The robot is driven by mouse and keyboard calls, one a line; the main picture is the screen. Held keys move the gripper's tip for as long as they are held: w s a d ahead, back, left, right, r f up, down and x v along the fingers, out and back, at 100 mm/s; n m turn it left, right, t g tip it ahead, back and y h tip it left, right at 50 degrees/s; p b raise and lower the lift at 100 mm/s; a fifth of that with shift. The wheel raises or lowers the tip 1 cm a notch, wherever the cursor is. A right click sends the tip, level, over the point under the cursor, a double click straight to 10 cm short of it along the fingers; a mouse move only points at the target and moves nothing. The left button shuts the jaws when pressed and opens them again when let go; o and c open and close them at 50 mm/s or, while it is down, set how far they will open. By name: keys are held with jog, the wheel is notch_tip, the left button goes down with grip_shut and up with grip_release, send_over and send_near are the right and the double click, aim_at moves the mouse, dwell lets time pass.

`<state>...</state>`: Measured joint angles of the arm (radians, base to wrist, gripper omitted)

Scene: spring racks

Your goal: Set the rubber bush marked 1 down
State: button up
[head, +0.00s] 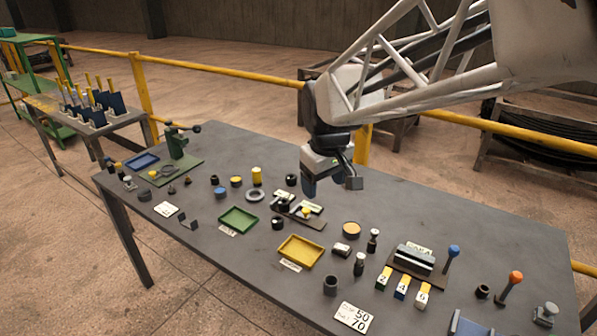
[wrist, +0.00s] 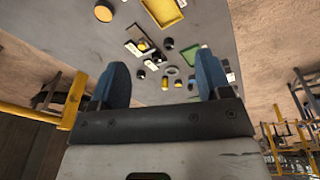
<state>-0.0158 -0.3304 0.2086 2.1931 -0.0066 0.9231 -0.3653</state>
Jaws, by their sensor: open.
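My gripper (head: 331,186) is above the middle of the table's far side, fingers pointing down, open. In the wrist view its two blue fingers (wrist: 161,75) stand wide apart with nothing between them. Several short dark cylinders that look like bushes stand on the table, among them one by the gripper (head: 291,180), one at the middle (head: 278,223) and a larger one at the front (head: 330,286). No mark 1 is legible on any of them, so I cannot tell which is the rubber bush marked 1.
A green tray (head: 256,228) and a yellow tray (head: 322,258) lie mid-table. Numbered blocks (head: 402,287) stand by a small rack at the right. A card reading 50 and 70 (head: 353,317) lies at the front. A green press (head: 178,146) stands far left. Bare tabletop lies right of the gripper.

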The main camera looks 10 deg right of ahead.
jog(key=s+d+f+m+t, duration=0.1)
jog(key=s+m, duration=0.3)
jog(key=s, duration=1.6)
jog(key=shift+f+m, duration=0.2)
jog(key=shift+m, duration=0.1)
